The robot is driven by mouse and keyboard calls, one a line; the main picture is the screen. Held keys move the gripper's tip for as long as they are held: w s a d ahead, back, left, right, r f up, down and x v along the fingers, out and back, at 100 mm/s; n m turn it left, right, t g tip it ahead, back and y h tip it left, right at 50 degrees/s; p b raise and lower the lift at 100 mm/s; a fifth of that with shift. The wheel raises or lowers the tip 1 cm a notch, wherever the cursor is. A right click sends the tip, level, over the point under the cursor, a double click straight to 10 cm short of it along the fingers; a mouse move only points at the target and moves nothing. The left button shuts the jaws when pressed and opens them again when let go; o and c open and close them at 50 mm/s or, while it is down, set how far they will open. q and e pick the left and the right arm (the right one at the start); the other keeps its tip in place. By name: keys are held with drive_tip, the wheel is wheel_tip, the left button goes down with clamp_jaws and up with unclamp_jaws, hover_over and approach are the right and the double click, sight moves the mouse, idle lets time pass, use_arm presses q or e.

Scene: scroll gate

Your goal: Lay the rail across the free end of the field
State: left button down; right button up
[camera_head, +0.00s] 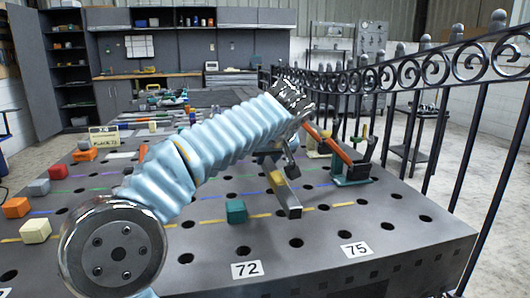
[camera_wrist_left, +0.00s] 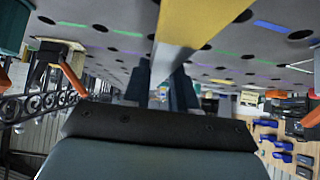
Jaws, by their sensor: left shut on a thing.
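The rail is a straight bar with yellow and grey faces (camera_head: 285,192). It hangs from my left gripper (camera_head: 275,157) over the holed table, its near end toward the front edge. My left arm comes in from the left in a pale blue ribbed sleeve and hides part of the table. In the left wrist view the rail (camera_wrist_left: 192,28) runs up out of the picture from between the dark fingers of the left gripper (camera_wrist_left: 165,88), which is shut on it. Whether the rail touches the table cannot be told. My right gripper is not in view.
The table (camera_head: 400,248) has holes, coloured lines and labels 72 and 75. A green clamp (camera_head: 352,170) with orange handle stands right, before a black fence (camera_head: 440,125).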

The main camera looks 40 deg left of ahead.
use_arm(q)
drive_tip(key=shift+f+b, duration=1.95)
drive_tip(key=shift+f, duration=0.35)
drive_tip(key=shift+f+b, duration=0.55)
drive_tip(key=shift+f, duration=0.1)
drive_tip(key=c, duration=1)
unclamp_jaws()
drive_tip(key=shift+d, duration=0.1)
drive_tip(key=shift+o, duration=0.9)
drive_tip(key=shift+f, duration=0.1)
drive_tip(key=p+v, duration=0.1)
drive_tip(key=v, duration=1.3)
